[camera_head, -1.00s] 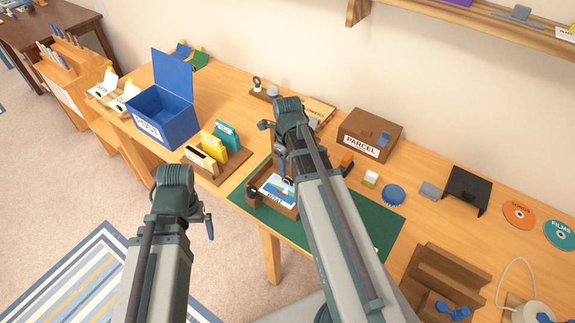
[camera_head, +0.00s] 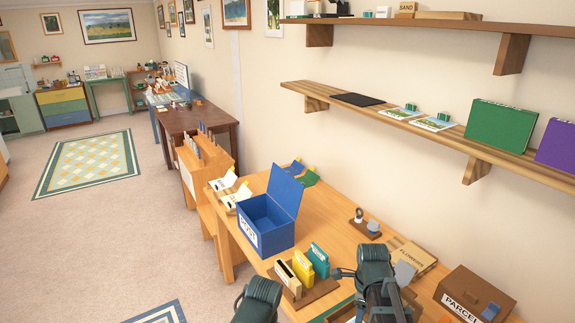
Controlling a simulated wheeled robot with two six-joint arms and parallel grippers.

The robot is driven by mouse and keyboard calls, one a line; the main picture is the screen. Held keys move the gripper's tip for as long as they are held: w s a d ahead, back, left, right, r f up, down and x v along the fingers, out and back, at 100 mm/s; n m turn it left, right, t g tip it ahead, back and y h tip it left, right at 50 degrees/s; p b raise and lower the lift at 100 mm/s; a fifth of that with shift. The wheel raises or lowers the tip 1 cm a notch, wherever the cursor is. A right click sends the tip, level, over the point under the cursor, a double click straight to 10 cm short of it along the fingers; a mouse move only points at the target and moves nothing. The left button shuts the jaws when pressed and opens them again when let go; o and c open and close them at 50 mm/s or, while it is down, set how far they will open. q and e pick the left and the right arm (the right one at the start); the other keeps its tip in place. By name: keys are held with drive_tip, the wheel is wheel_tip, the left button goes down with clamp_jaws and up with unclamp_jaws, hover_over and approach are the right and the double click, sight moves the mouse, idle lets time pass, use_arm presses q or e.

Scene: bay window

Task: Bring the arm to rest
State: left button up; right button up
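My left arm (camera_head: 258,298) shows at the bottom edge, left of the small card holder, over the floor beside the desk. My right arm (camera_head: 376,270) shows at the bottom right, above the desk (camera_head: 335,237) and the tray there. Only the upper wrist parts of both arms are in the picture. The fingers are mostly cut off by the frame edge or hidden, so I cannot tell whether they hold anything.
An open blue POST box (camera_head: 266,224) stands left of a wooden holder with coloured cards (camera_head: 303,266). A brown PARCEL box (camera_head: 473,294) stands at the bottom right. A wall shelf (camera_head: 400,125) hangs above the desk. Open floor (camera_head: 120,235) lies at left.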

drive_tip(key=s+a+r+n, duration=0.1)
drive_tip(key=s+a+n, duration=0.4)
drive_tip(key=n, duration=0.8)
drive_tip(key=s+a+n+h+p, duration=0.1)
drive_tip(key=s+a+n, duration=0.3)
drive_tip(key=a+n, duration=0.6)
drive_tip(key=n, duration=0.4)
drive_tip(key=shift+s+a+r+n, duration=0.3)
drive_tip(key=shift+s+a+r, duration=0.1)
